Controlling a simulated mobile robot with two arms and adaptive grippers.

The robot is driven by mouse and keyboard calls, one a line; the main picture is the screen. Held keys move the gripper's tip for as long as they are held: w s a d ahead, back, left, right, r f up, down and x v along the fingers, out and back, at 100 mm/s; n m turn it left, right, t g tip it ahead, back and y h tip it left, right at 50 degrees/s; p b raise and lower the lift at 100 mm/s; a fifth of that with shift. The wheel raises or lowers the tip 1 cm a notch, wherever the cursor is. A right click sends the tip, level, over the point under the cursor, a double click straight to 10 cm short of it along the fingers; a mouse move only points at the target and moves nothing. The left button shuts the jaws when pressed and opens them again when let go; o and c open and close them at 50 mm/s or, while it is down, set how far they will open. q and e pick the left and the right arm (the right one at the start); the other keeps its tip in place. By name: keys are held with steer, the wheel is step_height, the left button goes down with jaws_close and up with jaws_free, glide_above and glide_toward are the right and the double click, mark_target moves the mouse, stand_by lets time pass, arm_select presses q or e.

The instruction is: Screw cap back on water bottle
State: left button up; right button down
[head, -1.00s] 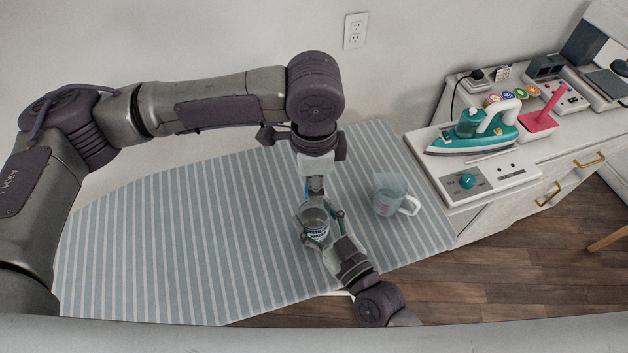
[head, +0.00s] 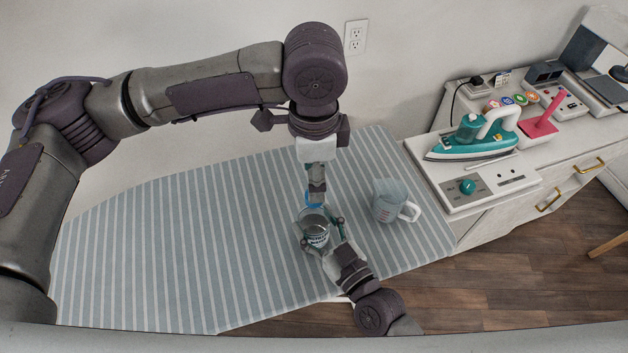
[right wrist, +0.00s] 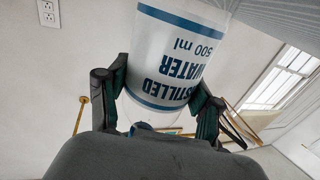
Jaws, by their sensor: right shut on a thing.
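The water bottle (head: 315,232) is clear with a printed white and blue label, near the right part of the striped board. My right gripper (head: 322,235) is shut on its sides. The bottle fills the upper middle of the right wrist view (right wrist: 178,60), its "distilled water 500 ml" print upside down, between the two fingers (right wrist: 160,95). The blue cap (head: 312,201) is at the fingertips of my left gripper (head: 315,197), just above the bottle's top. The left fingers look closed on it. Whether the cap touches the neck is hard to tell.
A clear measuring cup (head: 388,200) with a white handle stands on the striped ironing board (head: 180,250), right of the bottle. A teal iron (head: 475,138) rests on the white cabinet beyond it. The left part of the board is clear.

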arm_select(q)
steer(key=shift+w+r+n, duration=0.1)
steer(key=shift+r+n, duration=0.7)
steer(key=shift+r, duration=0.5)
steer(key=shift+c, duration=0.4)
steer(key=shift+r+n, duration=0.4)
steer(key=shift+r, duration=0.05)
steer(key=shift+f, duration=4.05)
jaws_close()
